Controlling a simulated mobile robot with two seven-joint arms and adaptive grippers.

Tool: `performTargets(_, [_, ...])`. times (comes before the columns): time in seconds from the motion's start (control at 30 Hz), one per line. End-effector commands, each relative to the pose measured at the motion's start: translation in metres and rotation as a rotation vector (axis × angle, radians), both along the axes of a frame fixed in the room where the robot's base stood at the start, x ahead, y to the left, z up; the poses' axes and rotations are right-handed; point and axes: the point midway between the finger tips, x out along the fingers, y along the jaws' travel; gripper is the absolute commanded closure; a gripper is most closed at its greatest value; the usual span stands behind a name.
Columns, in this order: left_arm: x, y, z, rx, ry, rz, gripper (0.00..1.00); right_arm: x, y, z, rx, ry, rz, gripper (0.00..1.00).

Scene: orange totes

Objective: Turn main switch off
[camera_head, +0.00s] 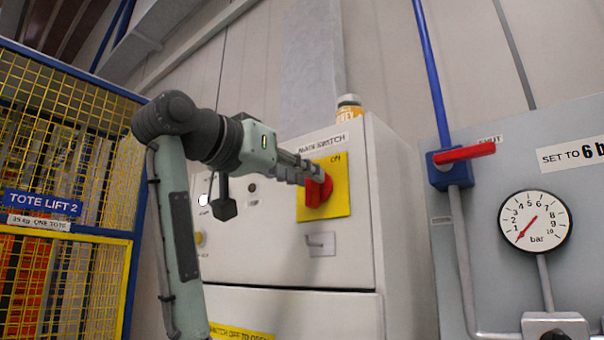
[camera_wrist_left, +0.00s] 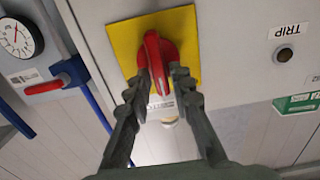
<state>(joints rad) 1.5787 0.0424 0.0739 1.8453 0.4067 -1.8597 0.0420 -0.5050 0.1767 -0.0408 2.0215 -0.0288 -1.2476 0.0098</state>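The red main switch handle (camera_head: 318,190) sits on a square yellow plate (camera_head: 340,181) on the front of a pale cabinet (camera_head: 345,265). A label reading "MAIN SWITCH" (camera_head: 322,145) is above it. My left gripper (camera_head: 308,178) reaches it from the left. In the left wrist view, the red handle (camera_wrist_left: 156,62) stands upright in the picture between the two fingertips of my left gripper (camera_wrist_left: 162,75). The fingers hide part of the knob. My right gripper is not in view.
A yellow wire cage marked "TOTE LIFT 2" (camera_head: 43,203) stands at the left. At the right are a red lever (camera_head: 465,153) on a blue valve and a pressure gauge (camera_head: 535,218). An orange-labelled container (camera_head: 349,107) stands on the cabinet. A metal hasp (camera_head: 321,243) is below the plate.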

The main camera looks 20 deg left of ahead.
Motion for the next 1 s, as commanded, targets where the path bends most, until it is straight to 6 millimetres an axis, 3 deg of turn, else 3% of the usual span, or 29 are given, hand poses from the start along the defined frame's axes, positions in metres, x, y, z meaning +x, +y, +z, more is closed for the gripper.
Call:
performTargets(0.03, [0.000, 0.000, 0.000, 0.000, 0.000, 0.000, 0.88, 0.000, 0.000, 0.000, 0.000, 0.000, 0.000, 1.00])
performTargets(0.13, [0.000, 0.000, 0.000, 0.000, 0.000, 0.000, 1.00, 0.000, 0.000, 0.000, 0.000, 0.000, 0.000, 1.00])
performTargets(0.57, [0.000, 0.001, 0.000, -0.037, 0.013, 0.000, 1.00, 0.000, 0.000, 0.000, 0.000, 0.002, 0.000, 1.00])
performTargets(1.0, [0.001, 0.004, -0.002, -0.335, 0.122, -0.001, 1.00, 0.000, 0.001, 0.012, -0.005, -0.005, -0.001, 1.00])
